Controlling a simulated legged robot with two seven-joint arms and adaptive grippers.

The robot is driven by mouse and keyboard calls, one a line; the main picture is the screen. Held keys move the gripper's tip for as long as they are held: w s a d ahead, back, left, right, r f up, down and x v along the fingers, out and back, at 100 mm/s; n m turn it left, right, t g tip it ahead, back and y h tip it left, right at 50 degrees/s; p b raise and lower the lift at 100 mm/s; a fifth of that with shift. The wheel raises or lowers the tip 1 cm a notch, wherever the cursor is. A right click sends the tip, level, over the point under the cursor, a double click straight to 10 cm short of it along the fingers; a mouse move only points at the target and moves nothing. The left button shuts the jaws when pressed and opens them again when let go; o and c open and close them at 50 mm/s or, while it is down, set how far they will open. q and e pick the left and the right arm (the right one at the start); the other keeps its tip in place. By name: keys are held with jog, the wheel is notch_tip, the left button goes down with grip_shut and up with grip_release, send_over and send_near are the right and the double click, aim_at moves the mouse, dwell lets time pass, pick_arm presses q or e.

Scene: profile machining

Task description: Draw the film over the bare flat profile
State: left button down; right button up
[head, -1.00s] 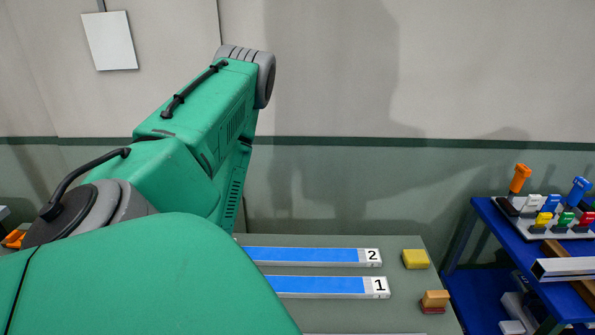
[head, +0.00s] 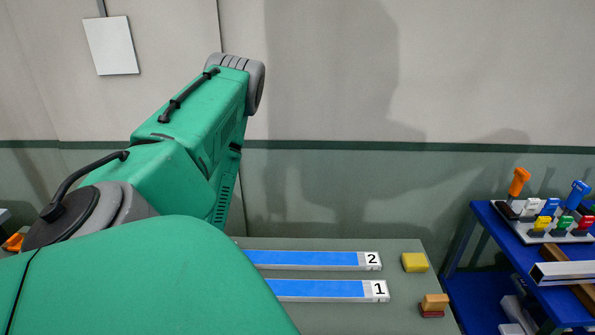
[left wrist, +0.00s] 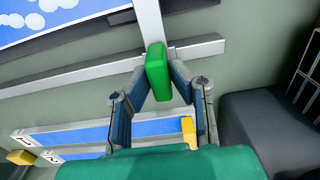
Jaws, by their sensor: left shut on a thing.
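My left gripper (left wrist: 158,74) is shut on a green block-like piece (left wrist: 157,62) in the left wrist view. In the head view my left arm hides this gripper. Two flat profiles with blue film on top lie side by side on the grey table: profile 2 (head: 320,261) behind and profile 1 (head: 330,290) in front. Their left ends are hidden by my arm. They also show below the gripper in the left wrist view. A pale bar (left wrist: 148,20) runs down to the green piece from above; I cannot tell whether they touch. I cannot pick out a bare profile.
A yellow block (head: 414,262) and a small wood-and-red stamp-like piece (head: 433,305) stand right of the profiles. A blue shelf (head: 488,300) at the right carries a rack of coloured handles (head: 550,215). A long pale rail (left wrist: 75,75) crosses the left wrist view.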

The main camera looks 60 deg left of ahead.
pick_arm(q)
jog(key=shift+s+a+p, duration=0.35)
jog(key=shift+s+a, duration=0.15)
jog(key=shift+s, duration=0.25)
jog(key=shift+s+a+p, duration=0.3)
jog(key=shift+s+a, duration=0.15)
jog(key=shift+s, duration=0.25)
jog(key=shift+s+a, duration=0.1)
jog(key=shift+s, duration=0.05)
jog(key=shift+s+a, duration=0.2)
jog(key=shift+s, duration=0.15)
jog(key=c, duration=1.3)
grip_release()
jog(key=shift+d, duration=0.1)
